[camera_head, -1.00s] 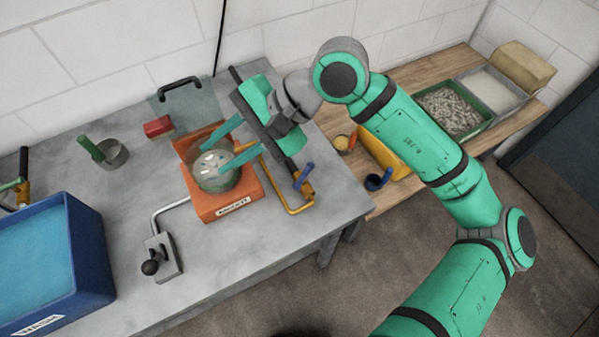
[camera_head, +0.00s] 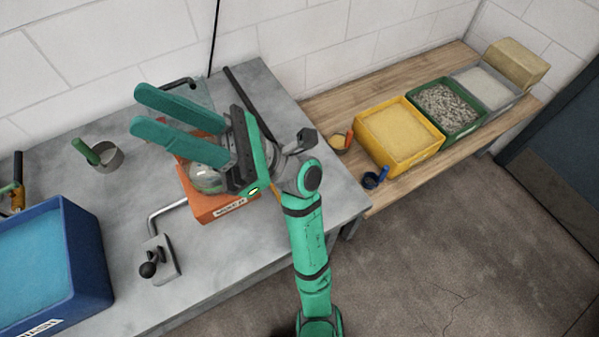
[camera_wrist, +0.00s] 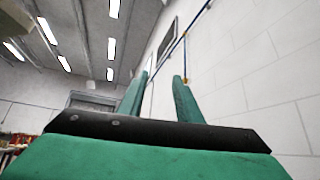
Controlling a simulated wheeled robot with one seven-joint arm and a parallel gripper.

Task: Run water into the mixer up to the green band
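The orange mixer (camera_head: 222,210) stands on the grey bench with a round grey drum (camera_head: 207,180). My gripper (camera_head: 138,108) is raised in front of it in the head view and covers much of the drum. Its two green fingers are apart with nothing between them, pointing up and left. They also show in the wrist view (camera_wrist: 163,85), against wall and ceiling. The drum's contents and any green band are hidden. A bent grey pipe (camera_head: 166,211) runs from a lever box with a black knob (camera_head: 158,262) toward the mixer. I cannot tell which part gives water.
A blue wash tub (camera_head: 85,262) holds blue water at the left. A small metal pot with a green handle (camera_head: 104,157) stands behind it. On the wooden bench are a yellow bin (camera_head: 408,162), a green gravel bin (camera_head: 447,128), and a small blue-handled cup (camera_head: 372,181).

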